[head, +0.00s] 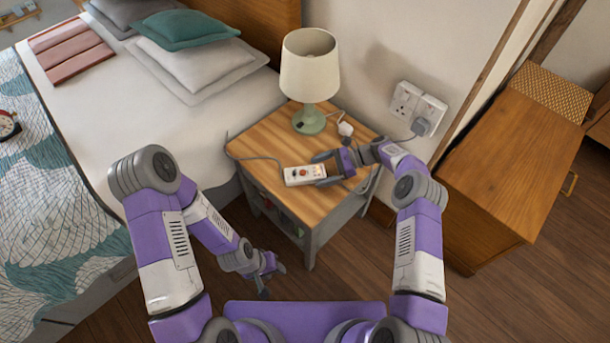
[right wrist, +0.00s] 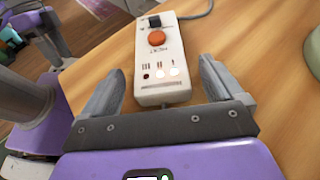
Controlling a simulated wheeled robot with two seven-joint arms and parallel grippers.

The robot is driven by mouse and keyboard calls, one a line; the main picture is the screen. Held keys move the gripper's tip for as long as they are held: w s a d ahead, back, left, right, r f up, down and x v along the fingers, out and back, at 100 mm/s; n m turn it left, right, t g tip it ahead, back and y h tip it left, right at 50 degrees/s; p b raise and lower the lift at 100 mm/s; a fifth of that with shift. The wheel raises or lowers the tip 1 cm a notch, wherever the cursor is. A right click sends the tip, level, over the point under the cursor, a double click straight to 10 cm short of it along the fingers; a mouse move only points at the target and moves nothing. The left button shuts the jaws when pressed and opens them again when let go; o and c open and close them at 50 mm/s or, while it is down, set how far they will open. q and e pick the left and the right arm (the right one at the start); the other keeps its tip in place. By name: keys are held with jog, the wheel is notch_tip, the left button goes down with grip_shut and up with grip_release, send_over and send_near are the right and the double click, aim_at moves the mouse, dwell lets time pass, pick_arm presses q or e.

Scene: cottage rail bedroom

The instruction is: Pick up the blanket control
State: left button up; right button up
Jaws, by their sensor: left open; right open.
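The blanket control (head: 304,175) is a small white box with an orange knob, lying on the bedside table (head: 270,140). A grey cable runs from its far end. In the right wrist view, the control (right wrist: 162,70) lies ahead of my right gripper (right wrist: 158,80), its near end between the open fingertips with gaps on both sides. In the head view, my right gripper (head: 324,170) is low over the table at the control's right end. My left gripper (head: 267,279) is open and empty, low in front of the table.
Wall sockets (head: 417,108) are to the right. A bed (head: 110,110) is on the left and a wooden cabinet (head: 510,150) on the right.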

jog(key=shift+a+f, duration=0.15)
jog(key=shift+a, duration=0.1)
jog(key=c, duration=1.3)
jog(key=shift+o, duration=0.2)
notch_tip(320, 180, up, 10)
jog(key=p, duration=0.3)
jog(key=shift+p, duration=0.35)
jog(key=o, duration=0.6)
jog(key=c, duration=0.6)
jog(key=shift+o, duration=0.2)
jog(key=shift+f+b, duration=1.1)
jog(key=shift+f, duration=0.2)
jog(key=shift+f+b, duration=0.75)
jog(key=shift+f, duration=0.5)
